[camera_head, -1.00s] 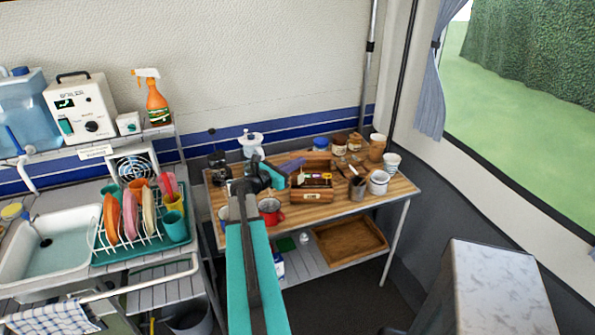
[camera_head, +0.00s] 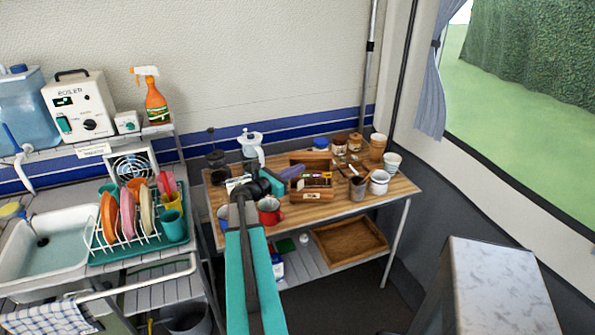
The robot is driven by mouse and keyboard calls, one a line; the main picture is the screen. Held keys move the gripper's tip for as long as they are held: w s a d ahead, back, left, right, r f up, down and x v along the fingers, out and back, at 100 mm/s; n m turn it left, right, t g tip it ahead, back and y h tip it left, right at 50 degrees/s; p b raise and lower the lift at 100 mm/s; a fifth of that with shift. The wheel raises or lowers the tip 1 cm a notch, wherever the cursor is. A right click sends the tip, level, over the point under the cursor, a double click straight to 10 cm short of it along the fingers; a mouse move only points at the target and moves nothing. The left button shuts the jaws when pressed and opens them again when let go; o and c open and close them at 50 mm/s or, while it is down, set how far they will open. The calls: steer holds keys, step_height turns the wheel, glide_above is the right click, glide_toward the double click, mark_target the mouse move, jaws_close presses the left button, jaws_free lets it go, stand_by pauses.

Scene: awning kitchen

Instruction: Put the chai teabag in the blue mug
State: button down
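An open wooden box (camera_head: 312,194) stands in the middle of the wooden-topped table, with several small coloured packets (camera_head: 315,176) in it. I cannot tell which packet is chai. A blue mug (camera_head: 224,213) shows partly at the table's left front, largely hidden behind my arm. A red mug (camera_head: 270,216) stands just right of my arm. My gripper (camera_head: 291,172) is over the table, by the left side of the box. It is small and dark here; whether its fingers are open or hold anything is unclear.
A moka pot (camera_head: 252,146) and a dark press (camera_head: 216,161) stand at the back left. A utensil pot (camera_head: 357,188), white pot (camera_head: 379,182), jars and cups crowd the right. A wooden tray (camera_head: 350,244) lies on the lower shelf. A dish rack (camera_head: 140,238) stands left.

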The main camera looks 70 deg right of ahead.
steer(key=c, duration=2.5)
jaws_free()
steer(key=shift+f, duration=0.35)
steer(key=o, duration=0.5)
steer(key=shift+c, duration=0.2)
steer(key=shift+r, duration=0.1)
steer(key=b+v, duration=0.3)
steer(key=v, duration=0.9)
steer(key=shift+r, duration=0.25)
